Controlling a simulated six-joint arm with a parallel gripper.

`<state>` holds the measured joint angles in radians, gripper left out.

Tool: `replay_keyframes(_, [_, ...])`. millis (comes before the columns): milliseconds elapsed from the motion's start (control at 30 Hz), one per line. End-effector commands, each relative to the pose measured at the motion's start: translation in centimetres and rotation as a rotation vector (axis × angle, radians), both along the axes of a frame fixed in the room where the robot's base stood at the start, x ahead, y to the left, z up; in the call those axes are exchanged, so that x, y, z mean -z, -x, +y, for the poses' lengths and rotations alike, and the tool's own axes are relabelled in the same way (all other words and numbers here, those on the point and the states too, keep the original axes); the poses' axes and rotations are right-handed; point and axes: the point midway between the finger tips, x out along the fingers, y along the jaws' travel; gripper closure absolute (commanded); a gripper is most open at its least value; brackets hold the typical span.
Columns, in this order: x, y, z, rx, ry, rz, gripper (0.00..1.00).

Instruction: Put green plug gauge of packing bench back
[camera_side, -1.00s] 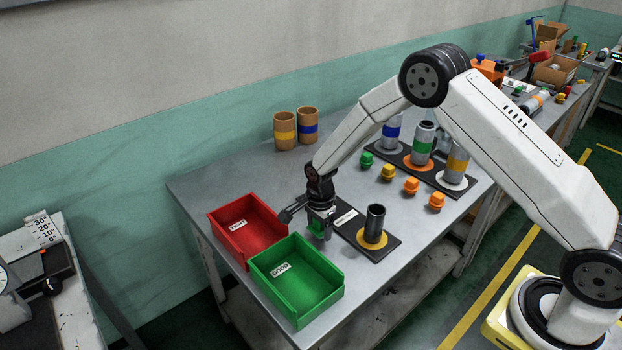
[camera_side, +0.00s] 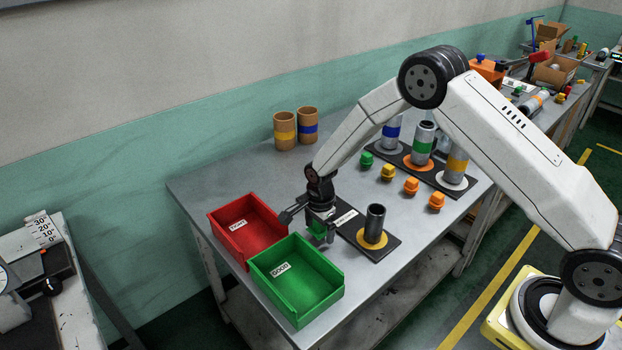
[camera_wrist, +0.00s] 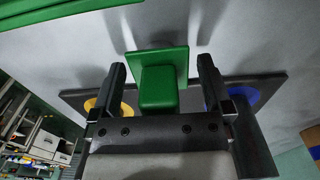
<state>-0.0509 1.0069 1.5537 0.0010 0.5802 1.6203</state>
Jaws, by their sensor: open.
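The green plug gauge (camera_wrist: 160,88) has a square flange and a smaller block. In the wrist view it sits between the two fingers of my gripper (camera_wrist: 162,92), with gaps on both sides. My gripper is open around it. In the side view my gripper (camera_side: 320,232) is low over the bench beside the green bin, and a little of the green gauge (camera_side: 317,229) shows between the fingers. The fingers hide much of it there. I cannot tell exactly what its underside rests on.
The green bin (camera_side: 318,309) and red bin (camera_side: 216,229) stand close on the left. A black plate (camera_side: 385,249) with a dark cylinder (camera_side: 375,222) is to the right. Several coloured plugs and banded cylinders stand farther back. Two brown cups (camera_side: 285,140) (camera_side: 308,135) are near the wall.

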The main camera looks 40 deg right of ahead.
Motion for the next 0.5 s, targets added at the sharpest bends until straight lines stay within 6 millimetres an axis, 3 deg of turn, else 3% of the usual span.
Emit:
replay_keyframes(267, [-2.3,-0.1,0.0,0.000,0.000,-0.003,0.00])
replay_keyframes(500, [-5.7,-0.1,0.0,0.000,0.000,-0.004,0.00])
